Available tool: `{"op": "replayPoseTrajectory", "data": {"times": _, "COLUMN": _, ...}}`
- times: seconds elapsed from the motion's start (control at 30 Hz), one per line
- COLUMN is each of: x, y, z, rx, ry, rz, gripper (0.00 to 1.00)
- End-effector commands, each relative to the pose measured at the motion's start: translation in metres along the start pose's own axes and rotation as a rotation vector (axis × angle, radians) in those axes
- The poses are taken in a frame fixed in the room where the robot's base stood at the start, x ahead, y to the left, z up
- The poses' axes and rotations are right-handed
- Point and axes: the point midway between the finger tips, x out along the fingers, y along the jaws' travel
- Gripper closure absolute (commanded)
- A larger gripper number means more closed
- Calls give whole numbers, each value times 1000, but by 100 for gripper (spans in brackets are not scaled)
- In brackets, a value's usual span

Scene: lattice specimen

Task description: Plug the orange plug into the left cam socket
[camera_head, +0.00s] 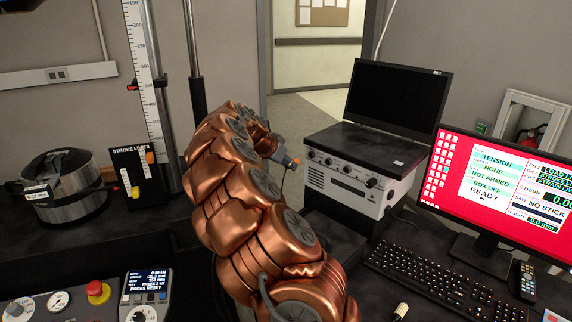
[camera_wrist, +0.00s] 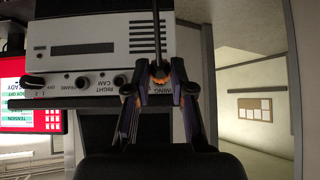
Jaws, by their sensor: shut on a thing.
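My gripper (camera_wrist: 158,80) is shut on the orange plug (camera_wrist: 158,70) in the wrist view, with a dark cable running up from it. In the head view a small orange tip (camera_head: 296,162) shows at the end of my copper arm, left of the grey-white camera unit (camera_head: 345,188). The unit's front panel also shows upside down in the wrist view (camera_wrist: 95,50), behind and left of the plug. A "RIGHT CAM" label is readable there. I cannot make out the left cam socket; the gripper covers part of the panel. The plug appears apart from the panel.
A black screen (camera_head: 397,95) stands on the unit. A red-screened monitor (camera_head: 500,180), keyboard (camera_head: 440,280) and remote (camera_head: 526,282) are at the right. At the left are a steel cylinder (camera_head: 65,190), a ruler post (camera_head: 145,80) and a control box with a red button (camera_head: 97,290).

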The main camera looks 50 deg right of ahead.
Motion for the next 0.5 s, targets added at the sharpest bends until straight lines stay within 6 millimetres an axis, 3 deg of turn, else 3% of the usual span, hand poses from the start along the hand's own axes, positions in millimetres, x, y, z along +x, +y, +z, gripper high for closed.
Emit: {"op": "replayPoseTrajectory", "data": {"times": 0.5, "x": 28, "y": 3, "z": -31, "rx": 0, "ry": -2, "rz": 5, "gripper": 100}}
